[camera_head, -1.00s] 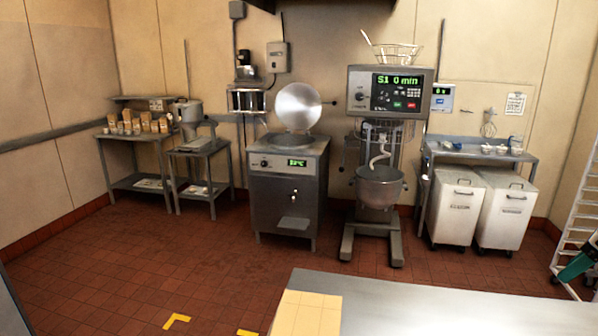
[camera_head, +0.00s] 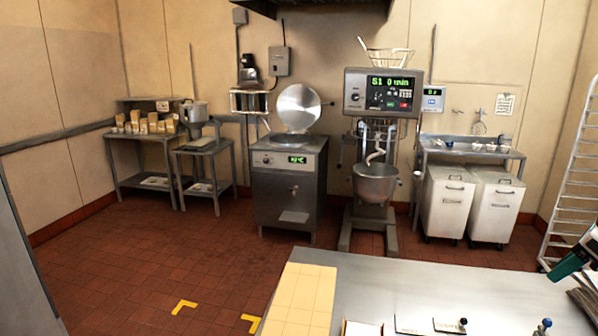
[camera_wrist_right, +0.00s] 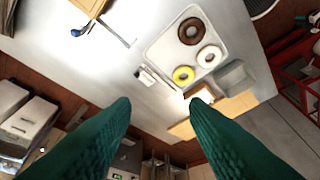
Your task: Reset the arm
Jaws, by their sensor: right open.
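My right gripper shows in the right wrist view (camera_wrist_right: 160,104) as two green, textured fingers spread well apart. Nothing is between them. In the head view only a green part of it (camera_head: 568,266) shows at the right edge, above the right side of the steel table (camera_head: 420,282). My left arm and gripper are not in view.
The wrist view shows a white tray (camera_wrist_right: 160,52) with a brown ring (camera_wrist_right: 192,31), a white ring (camera_wrist_right: 209,56) and a yellow ring (camera_wrist_right: 183,74). A grey container (camera_wrist_right: 236,76) is beside it. A mixer (camera_head: 376,182), fryer-like cabinet (camera_head: 287,185) and white bins (camera_head: 496,210) stand beyond open floor.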

